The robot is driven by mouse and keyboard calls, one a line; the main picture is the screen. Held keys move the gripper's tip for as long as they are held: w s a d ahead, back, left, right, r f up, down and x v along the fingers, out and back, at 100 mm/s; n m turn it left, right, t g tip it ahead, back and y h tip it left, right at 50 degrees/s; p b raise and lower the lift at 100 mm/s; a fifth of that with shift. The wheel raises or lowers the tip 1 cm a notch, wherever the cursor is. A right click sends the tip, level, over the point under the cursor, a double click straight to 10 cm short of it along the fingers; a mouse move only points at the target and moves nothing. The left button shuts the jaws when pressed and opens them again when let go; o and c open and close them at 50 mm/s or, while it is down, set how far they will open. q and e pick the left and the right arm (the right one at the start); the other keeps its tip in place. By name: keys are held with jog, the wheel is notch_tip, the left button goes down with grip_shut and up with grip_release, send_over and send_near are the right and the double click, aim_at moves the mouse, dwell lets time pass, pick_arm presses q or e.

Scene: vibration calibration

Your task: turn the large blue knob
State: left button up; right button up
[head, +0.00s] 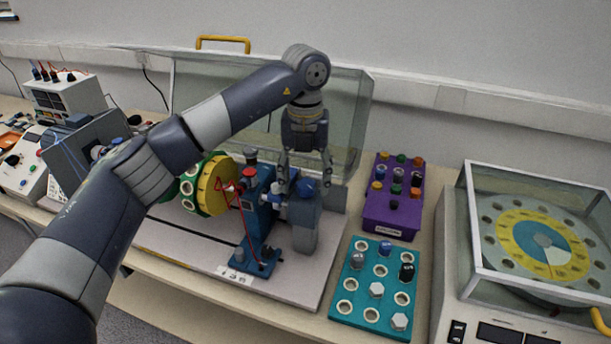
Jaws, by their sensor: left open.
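A large blue knob (306,188) sits on top of a grey-blue upright body on the blue machine (258,225). My left gripper (305,176) points down above this knob. Its fingers are open, with one to the left and one to the right of the knob. I cannot tell whether either finger touches it. My left arm crosses the view and hides part of the bench behind it. My right gripper is not in view.
A yellow and green drum (212,186) is left of the machine. A clear raised cover (345,110) stands behind. A purple rack (392,212), a teal rack (358,310) and a glass-covered dial unit (470,225) stand to the right. Instruments (68,95) are at the left.

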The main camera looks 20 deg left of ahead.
pick_arm(q)
jog(key=shift+f, duration=0.15)
jog(key=c, duration=1)
jog(key=shift+c, duration=0.2)
jog(key=shift+m, duration=0.7)
jog(key=m+b, duration=0.1)
jog(key=m, duration=1.5)
jog(key=shift+m, duration=0.4)
jog(key=m, duration=0.5)
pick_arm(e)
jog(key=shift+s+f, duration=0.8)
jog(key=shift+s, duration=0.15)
pick_arm(q)
jog(key=shift+m, duration=0.4)
